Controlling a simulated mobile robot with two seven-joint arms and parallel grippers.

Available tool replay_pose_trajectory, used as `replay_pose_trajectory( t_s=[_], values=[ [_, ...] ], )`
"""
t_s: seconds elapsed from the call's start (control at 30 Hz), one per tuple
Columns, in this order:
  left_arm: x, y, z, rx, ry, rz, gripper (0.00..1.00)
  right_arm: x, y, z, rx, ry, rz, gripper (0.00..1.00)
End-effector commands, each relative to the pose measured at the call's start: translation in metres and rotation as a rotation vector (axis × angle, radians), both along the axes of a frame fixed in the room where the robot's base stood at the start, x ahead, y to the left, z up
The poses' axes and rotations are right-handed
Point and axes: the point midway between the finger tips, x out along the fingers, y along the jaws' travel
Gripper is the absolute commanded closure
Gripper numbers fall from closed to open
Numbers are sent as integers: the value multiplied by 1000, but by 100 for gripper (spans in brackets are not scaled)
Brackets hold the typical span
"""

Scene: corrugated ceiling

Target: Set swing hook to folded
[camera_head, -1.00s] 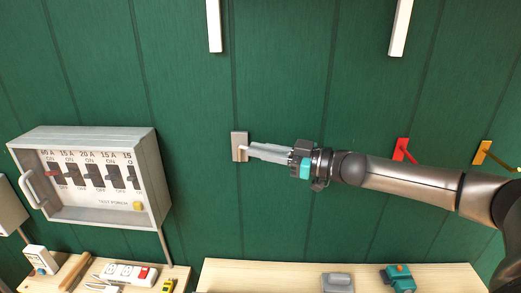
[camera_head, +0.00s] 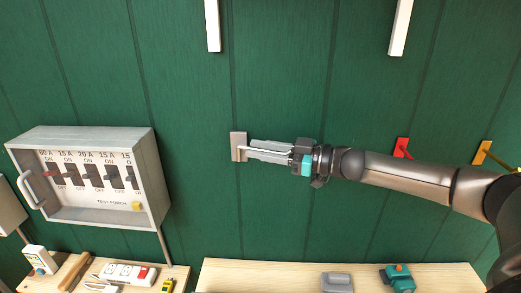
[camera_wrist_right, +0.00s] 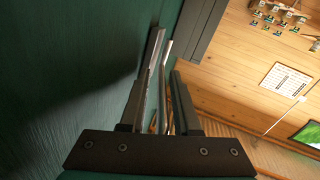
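The swing hook has a grey plate (camera_head: 239,146) fixed to the green wall, left of centre in the head view. Its thin rod reaches right from the plate, in between the fingers of my right gripper (camera_head: 251,149). The two fingers stand apart, with a gap around the rod. In the right wrist view the rod (camera_wrist_right: 167,85) runs lengthwise between the fingers of the right gripper (camera_wrist_right: 165,60), with the wall at left. I cannot tell how far the rod stands off the wall. My left gripper is not in view.
A grey breaker box (camera_head: 90,178) is on the wall at left. A red hook (camera_head: 402,147) and a yellow hook (camera_head: 482,152) are at right, near my arm. White bars (camera_head: 400,27) hang above. A wooden shelf (camera_head: 260,275) runs below. The wall around the plate is clear.

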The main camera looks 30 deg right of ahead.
Motion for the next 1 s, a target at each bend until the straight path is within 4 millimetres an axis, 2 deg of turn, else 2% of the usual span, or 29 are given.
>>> replay_pose_trajectory(
  t_s=[0.1, 0.47, 1.0],
  values=[
    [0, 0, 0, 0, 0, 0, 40, 0, 0, 0, 1, 1, 1, 58],
    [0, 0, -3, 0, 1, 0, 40, -5, -3, -2, -1, 3, 3, 58],
    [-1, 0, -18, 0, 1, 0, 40, -50, -41, -2, -2, 6, 3, 58]
  ],
)
